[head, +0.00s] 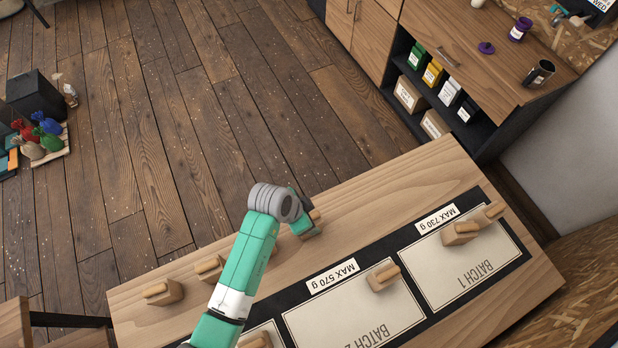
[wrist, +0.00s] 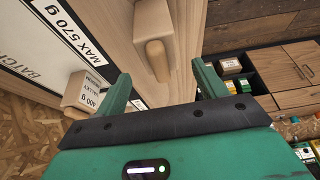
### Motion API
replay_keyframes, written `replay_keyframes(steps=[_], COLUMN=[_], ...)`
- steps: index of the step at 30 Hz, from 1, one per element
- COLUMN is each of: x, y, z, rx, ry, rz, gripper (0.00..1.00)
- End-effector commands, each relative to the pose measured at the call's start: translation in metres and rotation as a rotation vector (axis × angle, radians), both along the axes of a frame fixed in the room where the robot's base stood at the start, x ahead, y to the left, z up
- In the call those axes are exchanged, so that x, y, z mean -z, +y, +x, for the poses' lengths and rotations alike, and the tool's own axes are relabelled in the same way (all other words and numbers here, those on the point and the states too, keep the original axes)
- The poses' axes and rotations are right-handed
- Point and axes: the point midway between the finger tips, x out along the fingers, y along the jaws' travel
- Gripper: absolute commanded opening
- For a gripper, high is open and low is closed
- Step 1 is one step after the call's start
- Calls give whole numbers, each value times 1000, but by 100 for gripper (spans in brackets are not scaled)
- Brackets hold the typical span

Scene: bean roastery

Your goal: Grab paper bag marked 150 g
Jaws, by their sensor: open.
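My gripper (head: 305,228) is open, low over the far edge of the wooden table. In the wrist view the fingers of my gripper (wrist: 161,76) point at a tan paper bag (wrist: 153,22) with a rolled top, just ahead of the gap between them. No label on this bag shows. In the head view my gripper mostly hides it. Another bag (wrist: 83,92), labelled 400 g, lies left of the fingers in the wrist view. Other tan bags stand on the table at left (head: 163,292) and (head: 209,267). I cannot read a 150 g mark on any bag.
The table has mats marked BATCH 1 (head: 495,270), MAX 730 g, and BATCH 2 (head: 345,322), MAX 570 g. One bag (head: 383,277) stands on BATCH 2; two, (head: 460,233) and (head: 489,211), on BATCH 1. My arm hides part of the near table. A shelf cabinet (head: 480,60) stands behind.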

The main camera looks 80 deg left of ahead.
Motion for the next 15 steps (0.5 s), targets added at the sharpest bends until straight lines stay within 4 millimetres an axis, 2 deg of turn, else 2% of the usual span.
replay_keyframes(steps=[6, 9, 15], x=[36, 43, 44], y=[3, 4, 4], z=[12, 15, 15], rx=[0, 1, 1], ry=[2, 1, 0], rz=[-1, 0, 1], gripper=[71, 71, 71])
